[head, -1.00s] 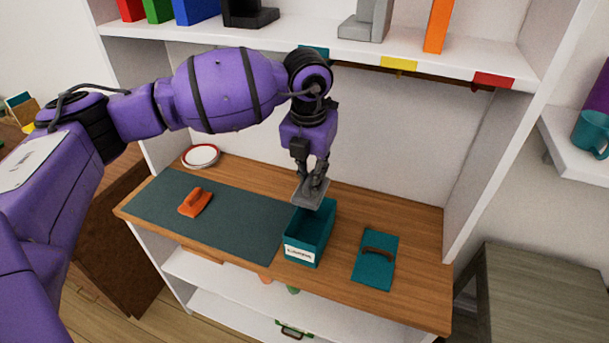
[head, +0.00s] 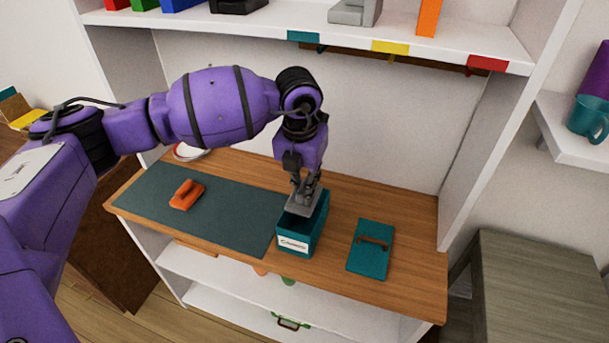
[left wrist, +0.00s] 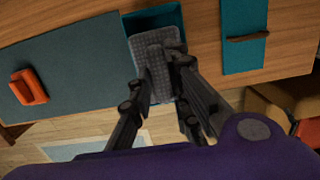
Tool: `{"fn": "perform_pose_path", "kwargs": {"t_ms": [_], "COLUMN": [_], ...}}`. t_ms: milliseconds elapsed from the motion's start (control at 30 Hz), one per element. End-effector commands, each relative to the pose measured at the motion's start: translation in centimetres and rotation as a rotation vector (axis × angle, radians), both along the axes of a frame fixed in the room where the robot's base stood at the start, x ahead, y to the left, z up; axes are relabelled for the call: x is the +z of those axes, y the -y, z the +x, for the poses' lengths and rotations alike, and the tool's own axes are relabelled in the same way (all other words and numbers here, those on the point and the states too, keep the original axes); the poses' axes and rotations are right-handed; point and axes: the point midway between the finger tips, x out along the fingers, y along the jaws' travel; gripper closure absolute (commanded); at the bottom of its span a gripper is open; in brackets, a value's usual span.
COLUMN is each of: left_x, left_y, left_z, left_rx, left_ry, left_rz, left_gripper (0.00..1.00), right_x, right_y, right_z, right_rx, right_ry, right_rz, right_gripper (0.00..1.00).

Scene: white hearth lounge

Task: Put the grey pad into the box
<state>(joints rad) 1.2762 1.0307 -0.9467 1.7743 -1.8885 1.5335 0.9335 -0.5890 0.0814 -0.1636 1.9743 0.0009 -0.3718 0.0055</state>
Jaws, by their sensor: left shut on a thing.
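The grey pad (head: 304,203) is held by my left gripper (head: 306,186) over the open top of the teal box (head: 299,244). In the head view the pad's lower end looks to be at the box's rim; how far it is inside I cannot tell. In the left wrist view the grey pad (left wrist: 155,57) lies between the fingers of my left gripper (left wrist: 160,75) and covers much of the box (left wrist: 150,18). The box stands upright on the wooden counter, with a white label on its front. My right gripper is not in view.
A teal lid with a brown handle (head: 370,250) lies right of the box. A dark mat (head: 222,220) with an orange-handled block (head: 187,194) lies to the left. A white shelf (head: 270,24) with several objects runs above the counter (head: 415,280).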

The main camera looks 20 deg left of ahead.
Motion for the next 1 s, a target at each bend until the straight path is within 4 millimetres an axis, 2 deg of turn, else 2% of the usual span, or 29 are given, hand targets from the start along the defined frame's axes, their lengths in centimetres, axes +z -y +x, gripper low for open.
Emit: {"fn": "perform_pose_path", "kwargs": {"t_ms": [100,500,1000], "left_x": [-1.2,-4.0,-4.4], "left_y": [0.0,0.0,0.0], "left_z": [-0.1,0.0,0.0], "left_rx": [0.0,0.0,0.0], "left_ry": [-0.004,-0.002,0.0], "left_rz": [0.0,-0.001,0.0], "left_gripper": [1.0,1.0,1.0], "right_x": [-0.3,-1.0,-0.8], "right_y": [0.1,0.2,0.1], "right_z": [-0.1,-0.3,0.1], "right_rx": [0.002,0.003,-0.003], "right_ry": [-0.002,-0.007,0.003], "right_rz": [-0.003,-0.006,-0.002], "right_gripper": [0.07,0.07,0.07]}}
